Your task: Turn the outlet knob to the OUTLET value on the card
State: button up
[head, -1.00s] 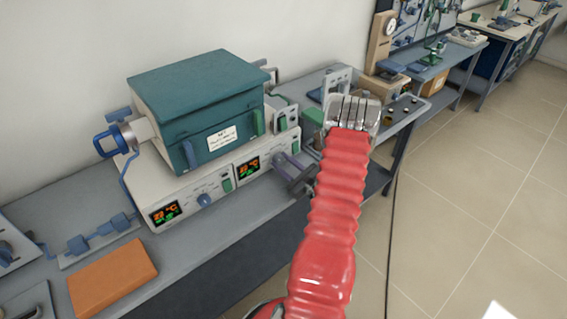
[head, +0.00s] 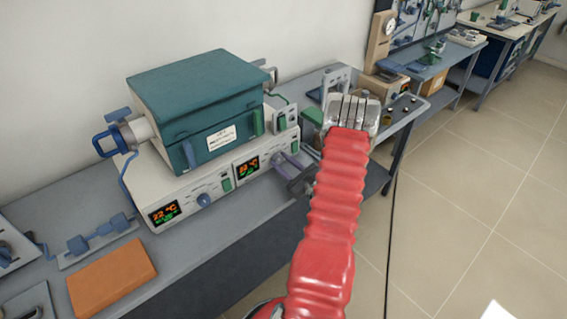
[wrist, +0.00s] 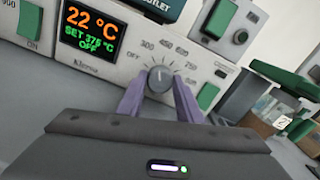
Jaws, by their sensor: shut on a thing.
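The outlet knob (wrist: 160,83) is a round grey knob on the white control panel, with a printed scale around it that starts at OFF. Its pale mark points roughly upward in the picture. My gripper (wrist: 159,92) has its two purple fingers on either side of the knob and is shut on it. In the head view my gripper (head: 284,162) reaches the right-hand panel, and the knob is hidden. The display (wrist: 90,30) beside it reads 22 °C, SET 375 °C, OFF. A white card (head: 221,138) is on the green furnace front; its text is too small to read.
A second display (head: 164,212) and a blue knob (head: 204,200) are on the panel's left half. A green switch (wrist: 30,20) is left of the display. An orange block (head: 112,278) lies on the bench. Green-handled equipment stands right of the knob.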

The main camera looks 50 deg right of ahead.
jog(key=shift+m, duration=0.5)
jog(key=m, duration=0.3)
jog(key=shift+m, duration=0.3)
jog(key=shift+d+r+m, duration=0.1)
jog(key=shift+m, duration=1.8)
jog(key=o, duration=1)
jog(key=shift+o, duration=0.2)
jog(key=v, duration=1.4)
